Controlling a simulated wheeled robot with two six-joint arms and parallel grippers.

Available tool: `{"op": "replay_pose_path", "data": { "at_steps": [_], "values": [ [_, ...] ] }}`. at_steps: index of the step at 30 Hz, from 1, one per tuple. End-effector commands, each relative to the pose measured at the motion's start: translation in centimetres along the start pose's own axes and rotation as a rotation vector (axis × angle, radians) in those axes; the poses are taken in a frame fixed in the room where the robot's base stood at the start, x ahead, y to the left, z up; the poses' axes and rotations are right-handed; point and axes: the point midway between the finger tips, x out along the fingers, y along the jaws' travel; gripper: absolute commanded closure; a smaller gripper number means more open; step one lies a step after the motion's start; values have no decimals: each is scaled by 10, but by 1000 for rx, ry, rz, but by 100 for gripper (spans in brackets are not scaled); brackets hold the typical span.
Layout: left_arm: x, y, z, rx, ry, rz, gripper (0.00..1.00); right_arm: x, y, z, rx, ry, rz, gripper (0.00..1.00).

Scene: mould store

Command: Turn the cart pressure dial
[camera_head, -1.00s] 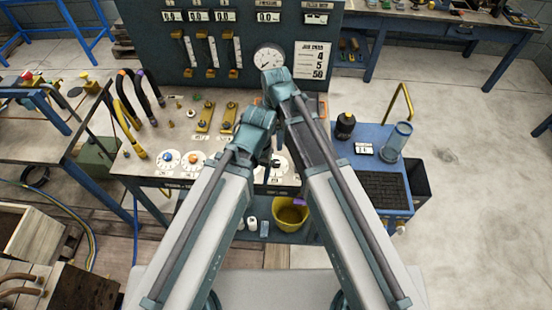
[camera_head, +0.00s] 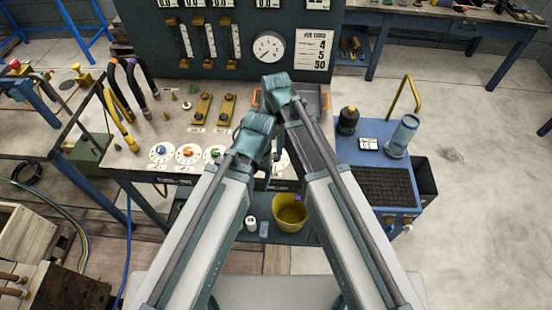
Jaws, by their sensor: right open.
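A row of white round dials lies along the front of the bench: one with a blue knob (camera_head: 161,153), one with an orange knob (camera_head: 188,154) and one with a green knob (camera_head: 213,154). Another white dial (camera_head: 282,168) is mostly hidden behind my forearms. The labels are too small to read, so I cannot tell which is the cart pressure dial. My right gripper (camera_head: 276,157) is open, a small dark part showing between the forearms above the bench's front edge. Its contact with the dial is hidden. My left gripper is hidden behind its arm.
A round gauge (camera_head: 269,47) is on the dark upright panel behind the bench. A yellow bucket (camera_head: 290,214) sits below. The floor at far right is clear.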

Motion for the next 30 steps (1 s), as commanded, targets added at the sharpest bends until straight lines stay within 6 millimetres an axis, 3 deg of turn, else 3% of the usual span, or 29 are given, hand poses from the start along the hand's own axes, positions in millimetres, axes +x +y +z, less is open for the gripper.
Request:
{"op": "replay_pose_path", "data": {
  "at_steps": [1, 12, 24, 30],
  "values": [
    [15, 1, -1, 0, 0, 0, 29, 15, 0, 0, 0, 0, 0, 31],
    [59, 6, -4, 0, 0, 0, 29, 60, 0, 0, 0, 0, 0, 31],
    [62, 6, -4, 0, 0, 0, 29, 63, 0, 0, 0, 0, 0, 31],
    [62, 6, -4, 0, 0, 0, 29, 63, 0, 0, 0, 0, 0, 67]
  ]
}}
